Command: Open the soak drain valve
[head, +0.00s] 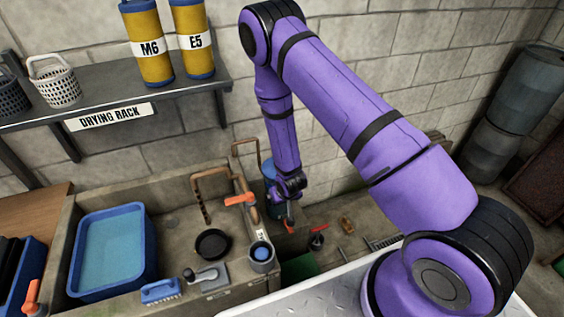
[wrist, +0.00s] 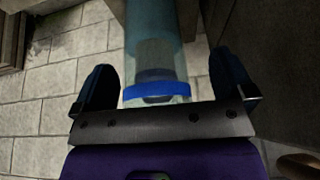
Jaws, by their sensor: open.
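An orange lever handle (head: 240,199) sits on the brown pipework at the right side of the stone sink. I cannot read which valve is the soak drain valve. Another orange handle (head: 33,292) shows at the lower left. A small orange part (head: 289,226) shows just below my gripper (head: 289,192), partly hidden. My gripper is open, hanging to the right of the sink and apart from the orange lever. In the wrist view the fingers of my gripper (wrist: 162,70) are spread, with a clear bluish cylinder with a blue band (wrist: 160,92) beyond them. I cannot tell its distance.
The stone sink (head: 178,292) holds a blue tub (head: 112,250) and a black round dish (head: 212,244). A blue brush (head: 162,291), a grey lever fitting (head: 206,275) and a grey cup (head: 261,260) are on its front rim. A red-topped item (head: 318,241) is to the right.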

